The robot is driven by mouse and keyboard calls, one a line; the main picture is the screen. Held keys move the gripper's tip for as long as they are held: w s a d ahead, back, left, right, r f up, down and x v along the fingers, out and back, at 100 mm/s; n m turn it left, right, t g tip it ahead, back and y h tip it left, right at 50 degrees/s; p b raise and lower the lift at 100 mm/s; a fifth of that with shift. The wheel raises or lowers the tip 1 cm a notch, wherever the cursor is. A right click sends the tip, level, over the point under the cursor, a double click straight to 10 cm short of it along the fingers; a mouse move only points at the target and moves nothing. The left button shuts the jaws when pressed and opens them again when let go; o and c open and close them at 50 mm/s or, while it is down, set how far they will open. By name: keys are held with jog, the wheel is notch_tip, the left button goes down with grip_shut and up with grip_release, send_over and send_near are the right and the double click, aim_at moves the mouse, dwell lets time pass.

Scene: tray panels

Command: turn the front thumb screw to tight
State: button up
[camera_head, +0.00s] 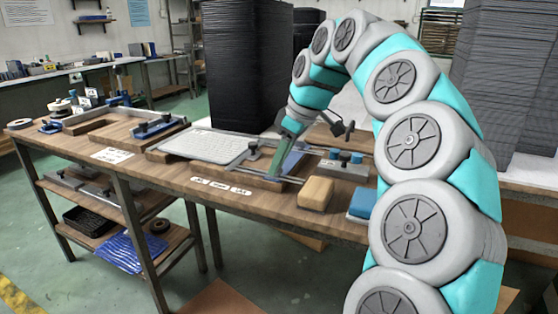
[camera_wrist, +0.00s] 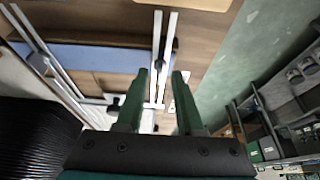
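My gripper (camera_head: 279,172) reaches down over the bench fixture. In the wrist view my gripper (camera_wrist: 159,72) has its two green fingers apart, with nothing held between them. A pair of metal rails (camera_wrist: 162,45) runs past the fingertips. A dark knob (camera_wrist: 172,55) shows beside these rails, just beyond the fingers. I cannot tell which is the front thumb screw, or how tight any is.
A light perforated panel (camera_head: 207,145) lies left of my gripper. A tan block (camera_head: 316,193) and a blue block (camera_head: 363,203) sit at the bench's right front. White labels (camera_head: 221,186) lie along the front edge. Tall black stacks (camera_head: 247,65) stand behind the bench.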

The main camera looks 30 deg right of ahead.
grip_shut()
dwell(0.3)
dwell(0.4)
